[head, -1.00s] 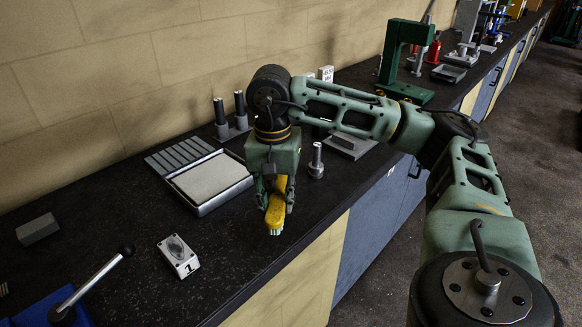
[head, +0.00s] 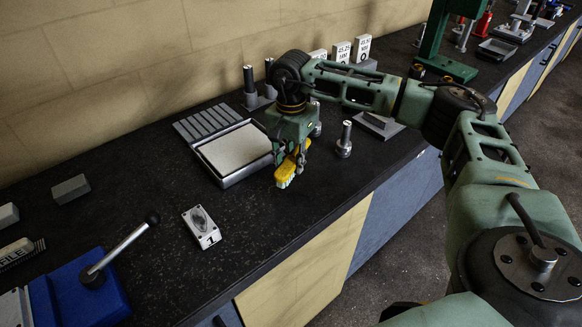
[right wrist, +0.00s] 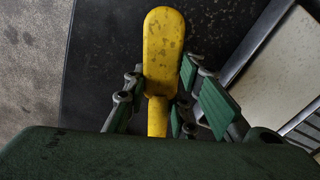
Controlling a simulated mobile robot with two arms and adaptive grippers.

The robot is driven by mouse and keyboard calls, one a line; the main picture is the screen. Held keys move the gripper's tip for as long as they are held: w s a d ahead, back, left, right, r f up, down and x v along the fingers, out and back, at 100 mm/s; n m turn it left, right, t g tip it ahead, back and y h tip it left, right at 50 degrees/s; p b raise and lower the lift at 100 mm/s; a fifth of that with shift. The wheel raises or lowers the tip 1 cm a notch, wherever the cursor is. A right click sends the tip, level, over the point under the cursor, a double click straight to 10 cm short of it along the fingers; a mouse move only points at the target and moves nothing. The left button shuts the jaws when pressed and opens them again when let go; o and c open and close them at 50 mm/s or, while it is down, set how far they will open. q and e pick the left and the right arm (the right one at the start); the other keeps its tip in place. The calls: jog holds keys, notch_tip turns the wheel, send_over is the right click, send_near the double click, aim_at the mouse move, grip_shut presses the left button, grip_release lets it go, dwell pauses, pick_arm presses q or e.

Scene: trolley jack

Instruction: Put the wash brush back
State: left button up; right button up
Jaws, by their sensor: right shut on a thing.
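The wash brush (head: 286,172) has a yellow body with pale greenish bristles at its lower end. My right gripper (head: 291,158) is shut on it, just right of the shallow tray's near right corner, over the black bench top. Whether the bristles touch the bench I cannot tell. In the right wrist view the brush's yellow back (right wrist: 163,45) points away between the green-padded fingers (right wrist: 160,88). The fingers hide part of it in the head view. My left gripper is not in view.
The shallow tray (head: 247,173) holds a pale slab, with grey slats (head: 207,122) behind. A block marked 1 (head: 202,227) and a blue lever tool (head: 86,290) are nearer. Bare bench lies between.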

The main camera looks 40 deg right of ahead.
notch_tip(320, 180, down, 4)
jog(key=shift+w+a+r+p, duration=0.1)
jog(key=shift+r+p, duration=0.1)
jog(key=shift+p, duration=0.65)
jog(key=shift+f, duration=0.25)
jog(key=shift+f, duration=0.25)
jog(key=o, duration=1)
jog(key=shift+r, duration=0.1)
